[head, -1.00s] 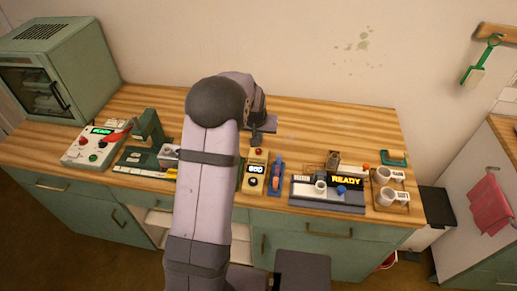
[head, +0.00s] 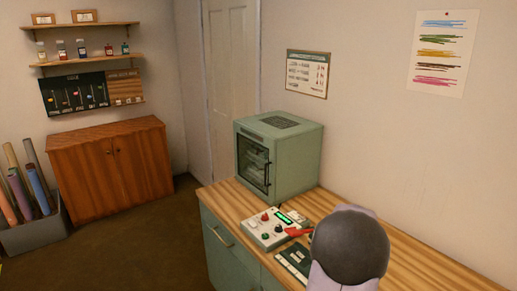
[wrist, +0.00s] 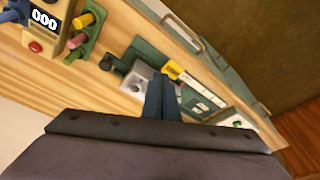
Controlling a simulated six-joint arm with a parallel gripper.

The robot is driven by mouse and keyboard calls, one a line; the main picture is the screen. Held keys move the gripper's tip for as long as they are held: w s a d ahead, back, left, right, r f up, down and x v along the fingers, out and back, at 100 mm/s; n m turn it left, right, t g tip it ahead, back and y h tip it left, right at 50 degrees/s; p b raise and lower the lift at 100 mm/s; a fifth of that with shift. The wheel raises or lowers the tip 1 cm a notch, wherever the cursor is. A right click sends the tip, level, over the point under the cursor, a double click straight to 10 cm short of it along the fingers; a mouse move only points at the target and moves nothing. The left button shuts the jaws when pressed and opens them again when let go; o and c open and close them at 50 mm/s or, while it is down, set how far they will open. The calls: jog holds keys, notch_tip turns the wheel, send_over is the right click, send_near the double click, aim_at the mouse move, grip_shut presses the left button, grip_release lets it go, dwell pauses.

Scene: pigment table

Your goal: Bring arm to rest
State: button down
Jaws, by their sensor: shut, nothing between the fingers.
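My gripper (wrist: 161,95) shows in the wrist view as two dark fingers held together, with nothing visible between them. It is over the wooden worktop (wrist: 50,85), close beside a grey block with a round metal cup (wrist: 137,82) and a yellow piece (wrist: 173,69). Whether the fingertips touch anything there I cannot tell. In the head view only my arm's dark rounded joint and a pale link show, at the lower right; the gripper is out of that view.
A meter box reading 000 (wrist: 45,18) and a green rack with coloured pegs (wrist: 88,32) stand on the worktop. The head view shows a green cabinet oven (head: 290,160), a control box with a green display (head: 270,228), a wooden cupboard (head: 110,170) and a bin of rolls (head: 35,230).

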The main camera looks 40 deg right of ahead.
jog(key=w+a+r+n+y, duration=0.1)
jog(key=w+a+n, duration=0.25)
jog(key=a, duration=0.75)
jog(key=w+a+n+y, duration=0.15)
jog(key=w+a, duration=0.25)
jog(key=a, duration=0.7)
jog(key=s+a+n, duration=0.3)
jog(key=s+a, duration=0.1)
jog(key=a, duration=0.5)
jog(key=s+a+n+g, duration=0.1)
jog(key=s+a+n, duration=0.3)
jog(key=a, duration=0.4)
jog(key=shift+a+g, duration=0.3)
jog(key=shift+a, duration=0.05)
jog(key=shift+r, duration=0.1)
